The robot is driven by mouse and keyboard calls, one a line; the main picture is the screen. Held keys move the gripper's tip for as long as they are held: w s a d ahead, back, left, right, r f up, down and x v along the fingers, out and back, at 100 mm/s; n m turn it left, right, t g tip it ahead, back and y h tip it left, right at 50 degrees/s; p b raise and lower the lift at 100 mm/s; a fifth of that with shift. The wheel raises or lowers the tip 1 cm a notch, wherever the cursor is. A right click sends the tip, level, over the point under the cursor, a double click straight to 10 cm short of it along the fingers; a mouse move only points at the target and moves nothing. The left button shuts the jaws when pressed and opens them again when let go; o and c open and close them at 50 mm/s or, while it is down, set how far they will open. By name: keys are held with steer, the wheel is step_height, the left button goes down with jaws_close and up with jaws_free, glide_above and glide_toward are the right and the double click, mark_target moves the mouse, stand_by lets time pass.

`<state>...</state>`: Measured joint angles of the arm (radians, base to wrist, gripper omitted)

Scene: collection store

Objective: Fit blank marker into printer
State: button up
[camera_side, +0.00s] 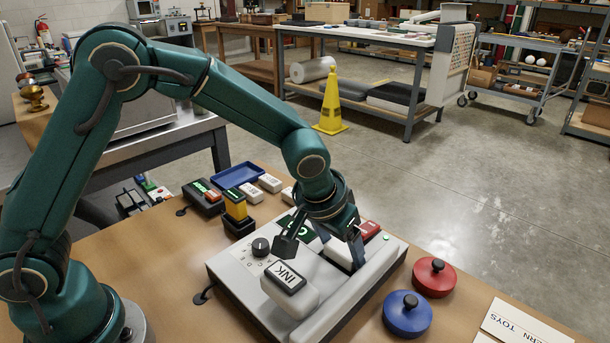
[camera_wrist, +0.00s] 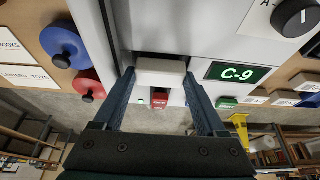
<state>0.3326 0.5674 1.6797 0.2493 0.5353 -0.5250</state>
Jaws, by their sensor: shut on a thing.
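The printer (camera_side: 232,275) is a light grey machine on the bench, with a black knob (camera_side: 261,247), a white block labelled INK (camera_side: 287,277) and a green C-9 display (camera_wrist: 238,72). My gripper (camera_side: 322,247) is low over the printer, its fingers closed on the sides of a plain white block, the blank marker (camera_wrist: 160,72). In the wrist view the marker lies between both fingers, beside a dark opening (camera_wrist: 160,55) in the printer. I cannot tell how deep it sits. In the side view my fingers partly hide it.
A red knobbed disc (camera_side: 434,276) and a blue one (camera_side: 407,314) stand right of the printer, near printed cards (camera_side: 515,325). Behind it are a blue tray (camera_side: 237,175), several white blocks and a yellow-and-black item (camera_side: 235,207). Bare bench lies left of the printer.

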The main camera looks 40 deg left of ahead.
steer(key=shift+f, duration=0.25)
steer(key=o, duration=1.3)
steer(key=shift+v, duration=2.55)
steer(key=shift+a+r, duration=0.1)
steer(key=s+a+r+n+t, duration=0.2)
steer(key=s+a+r, duration=0.4)
steer(key=r, duration=0.4)
steer(key=s+a+f, duration=0.1)
steer(key=s, duration=0.3)
steer(key=s+a+f+m, duration=0.1)
steer(key=s, duration=0.2)
steer(key=s+a+f+m, duration=0.1)
steer(key=s, duration=0.3)
steer(key=shift+s+a+f+g, duration=0.1)
steer(key=shift+s+f+g, duration=0.1)
steer(key=shift+s+g, duration=0.2)
